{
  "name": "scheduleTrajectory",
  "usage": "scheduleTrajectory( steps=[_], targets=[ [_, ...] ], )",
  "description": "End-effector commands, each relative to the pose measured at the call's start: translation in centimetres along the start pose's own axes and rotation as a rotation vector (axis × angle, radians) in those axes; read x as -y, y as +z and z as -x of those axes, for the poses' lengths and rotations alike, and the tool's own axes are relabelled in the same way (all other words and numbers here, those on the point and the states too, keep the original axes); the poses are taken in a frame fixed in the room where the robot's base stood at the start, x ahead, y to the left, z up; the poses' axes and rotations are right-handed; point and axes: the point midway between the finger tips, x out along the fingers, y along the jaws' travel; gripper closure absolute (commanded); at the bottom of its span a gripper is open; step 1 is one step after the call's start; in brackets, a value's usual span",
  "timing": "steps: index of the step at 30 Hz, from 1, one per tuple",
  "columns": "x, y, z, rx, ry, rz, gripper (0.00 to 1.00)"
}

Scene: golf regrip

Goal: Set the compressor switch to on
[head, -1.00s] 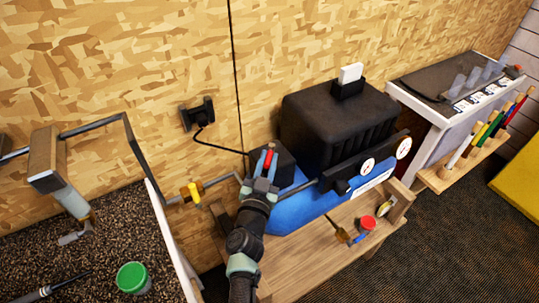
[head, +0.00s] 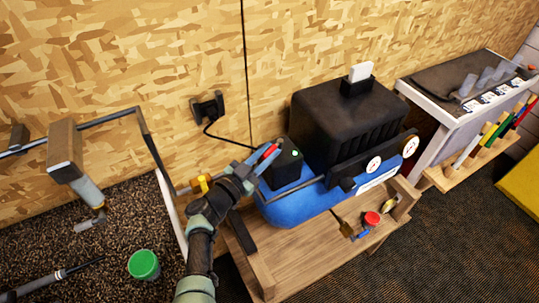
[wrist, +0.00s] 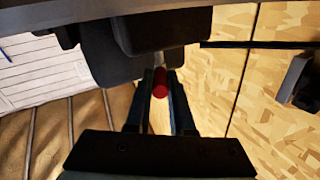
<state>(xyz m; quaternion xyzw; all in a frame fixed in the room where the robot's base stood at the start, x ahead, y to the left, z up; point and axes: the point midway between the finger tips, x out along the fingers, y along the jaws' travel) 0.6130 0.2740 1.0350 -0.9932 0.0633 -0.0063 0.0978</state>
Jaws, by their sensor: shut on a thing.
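The compressor has a blue tank (head: 290,208) and a ribbed black housing (head: 345,125). At its left end is a black switch box (head: 283,173) with a small lit green lamp (head: 295,152) on top. The red switch lever (head: 270,151) leans at the box's left upper edge. My gripper (head: 262,160) reaches in from the lower left and is shut on the red lever. In the wrist view the red lever's round end (wrist: 160,88) shows between the two fingers. The lever's base is hidden by the fingers.
A yellow valve handle (head: 203,183) on a pipe is close to my wrist. A wall outlet (head: 208,107) with a black cord is behind. A wooden shelf (head: 300,262) bears the compressor. A green-lidded jar (head: 144,265) stands on the left bench.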

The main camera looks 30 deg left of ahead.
Motion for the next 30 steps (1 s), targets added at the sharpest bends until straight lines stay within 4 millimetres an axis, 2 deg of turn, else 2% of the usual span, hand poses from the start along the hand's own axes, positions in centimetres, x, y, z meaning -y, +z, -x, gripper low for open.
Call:
scheduleTrajectory(
  steps=[16,17,21,30],
  targets=[
    [0.03,0.15,0.02,-0.002,0.022,0.001,1.0],
    [0.02,0.15,0.02,-0.002,0.022,0.001,0.76],
    [0.03,0.12,0.01,-0.002,0.022,0.001,0.5],
    [0.09,0.02,0.06,-0.004,0.021,0.0,0.49]
  ],
)
